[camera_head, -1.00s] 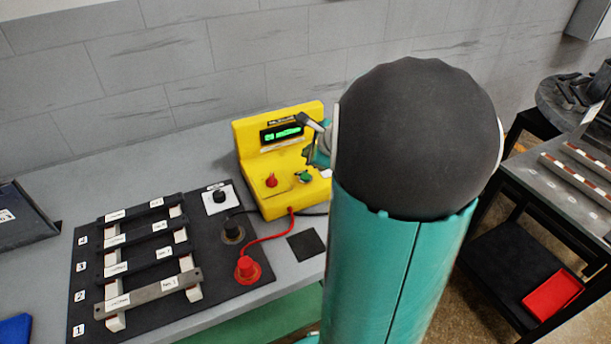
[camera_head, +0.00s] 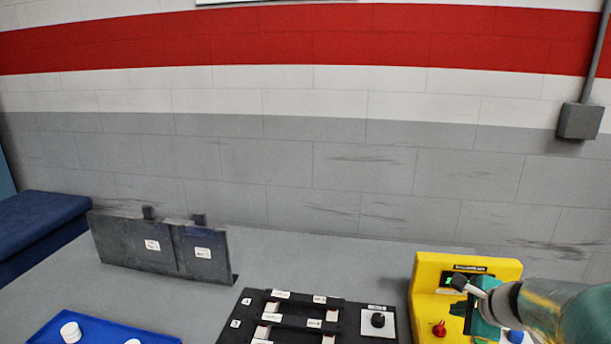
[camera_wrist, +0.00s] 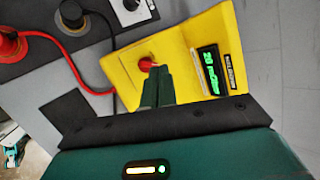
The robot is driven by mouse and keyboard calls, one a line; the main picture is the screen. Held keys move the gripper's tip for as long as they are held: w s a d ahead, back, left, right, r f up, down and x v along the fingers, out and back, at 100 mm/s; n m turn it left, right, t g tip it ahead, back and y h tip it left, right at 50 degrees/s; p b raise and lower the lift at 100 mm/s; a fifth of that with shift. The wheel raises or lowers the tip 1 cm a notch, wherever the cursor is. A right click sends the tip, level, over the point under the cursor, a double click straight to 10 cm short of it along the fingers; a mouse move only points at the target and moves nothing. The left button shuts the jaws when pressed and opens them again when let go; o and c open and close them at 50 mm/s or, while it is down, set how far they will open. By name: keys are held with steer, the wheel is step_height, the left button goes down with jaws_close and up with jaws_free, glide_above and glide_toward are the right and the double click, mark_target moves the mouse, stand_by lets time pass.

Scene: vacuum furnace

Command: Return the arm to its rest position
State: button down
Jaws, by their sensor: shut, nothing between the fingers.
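My gripper shows in the wrist view (camera_wrist: 158,88) as two dark green fingers pressed together with nothing between them. The fingertips appear over the front of the yellow meter (camera_wrist: 140,45), close to its red plug (camera_wrist: 147,64); I cannot tell whether they touch. The meter's green display is lit. In the head view my teal arm (camera_head: 565,312) enters from the lower right and covers part of the yellow meter (camera_head: 430,275). The fingers are hard to make out there.
A black board (camera_head: 345,318) with strips and a dark knob (camera_head: 378,320) lies left of the meter. A dark upright panel (camera_head: 150,245) and a blue tray (camera_head: 95,335) with white pieces are further left. The grey tabletop (camera_head: 300,265) behind the board is clear. A wall stands behind.

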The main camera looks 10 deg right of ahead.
steer(key=s+a+r+n+g+y, duration=0.1)
steer(key=s+a+r+n, duration=0.1)
steer(key=a+n, duration=0.4)
steer(key=s+a+r+n+g, duration=0.1)
steer(key=s+a+r+n, duration=0.2)
steer(key=a, duration=0.6)
steer(key=s+a+n+h, duration=0.1)
steer(key=s+a+n, duration=0.2)
steer(key=s+n, duration=0.2)
steer(key=s+a+n+g, duration=0.1)
steer(key=s+a+n, duration=0.3)
steer(key=s+n, duration=0.2)
steer(key=shift+r+n+h, duration=0.2)
steer(key=shift+n+h, duration=0.2)
steer(key=shift+n, duration=0.8)
